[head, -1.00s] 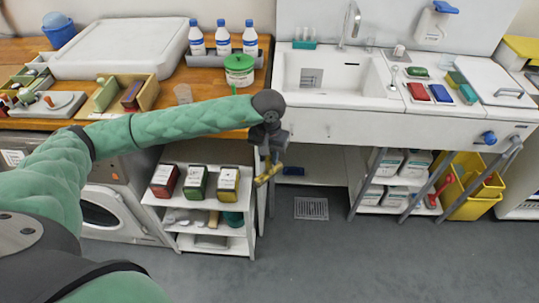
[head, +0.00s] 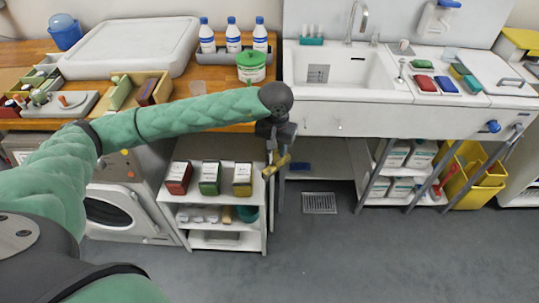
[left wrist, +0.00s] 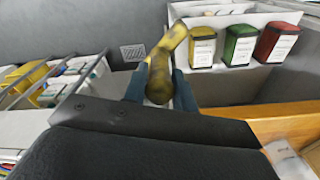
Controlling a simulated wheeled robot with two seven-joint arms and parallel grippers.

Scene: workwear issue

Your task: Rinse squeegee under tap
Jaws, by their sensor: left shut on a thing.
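My left gripper (head: 275,155) is shut on a mottled yellow tool, seemingly the squeegee (head: 277,166), in front of the counter and below its top. In the left wrist view the squeegee (left wrist: 165,62) sits between the two blue-grey fingers (left wrist: 158,88), its far end tilted up to the right. The gripper hides part of it. The tap (head: 356,22) rises at the back of the white sink (head: 340,70), which is to the right of and above the gripper. I cannot see whether water runs. My right gripper is not in view.
A white shelf unit (head: 215,213) with red, green and yellow tins stands left of the gripper. Bottles (head: 233,38) and a green-lidded tub (head: 251,70) stand on the wooden counter. Cloths and a board lie right of the sink. The floor around the drain (head: 319,203) is clear.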

